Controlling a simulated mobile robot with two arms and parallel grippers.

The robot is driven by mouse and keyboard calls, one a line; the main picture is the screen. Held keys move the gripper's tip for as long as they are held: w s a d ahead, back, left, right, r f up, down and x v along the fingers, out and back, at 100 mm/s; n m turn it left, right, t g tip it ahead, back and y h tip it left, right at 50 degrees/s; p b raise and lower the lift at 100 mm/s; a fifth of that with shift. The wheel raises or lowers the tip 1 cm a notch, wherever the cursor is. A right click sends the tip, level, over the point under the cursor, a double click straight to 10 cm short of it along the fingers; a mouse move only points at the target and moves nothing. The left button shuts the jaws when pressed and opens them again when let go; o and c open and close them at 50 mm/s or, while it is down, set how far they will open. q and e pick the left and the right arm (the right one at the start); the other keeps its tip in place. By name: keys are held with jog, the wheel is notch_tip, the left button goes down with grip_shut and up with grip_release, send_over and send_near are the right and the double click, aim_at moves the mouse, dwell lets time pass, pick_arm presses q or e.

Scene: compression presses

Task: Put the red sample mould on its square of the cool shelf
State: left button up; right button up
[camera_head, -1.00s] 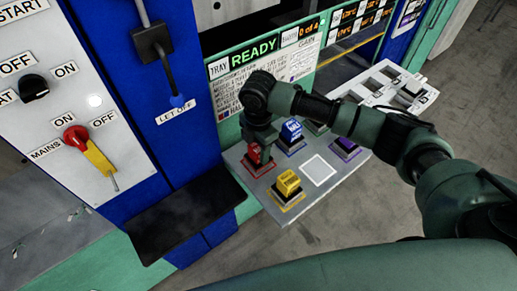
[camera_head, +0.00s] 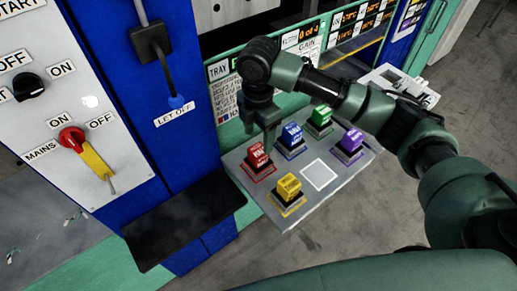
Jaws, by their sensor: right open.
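The red sample mould (camera_head: 258,157) stands upright at the left of the grey cool shelf (camera_head: 302,210), on the red-outlined square (camera_head: 258,174). My right gripper (camera_head: 268,132) reaches in from the right and points down. It is open and empty, just above and behind the red mould, with its fingers partly hidden by their own angle. My left gripper is not in view.
A blue mould (camera_head: 292,134), a green mould (camera_head: 321,116), a purple mould (camera_head: 350,142) and a yellow mould (camera_head: 288,187) stand on the shelf. One white-outlined square (camera_head: 319,175) is empty. A black ledge (camera_head: 185,217) juts out at the left, below the blue press column (camera_head: 172,145).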

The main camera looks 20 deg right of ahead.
jog(key=shift+r, duration=1.9)
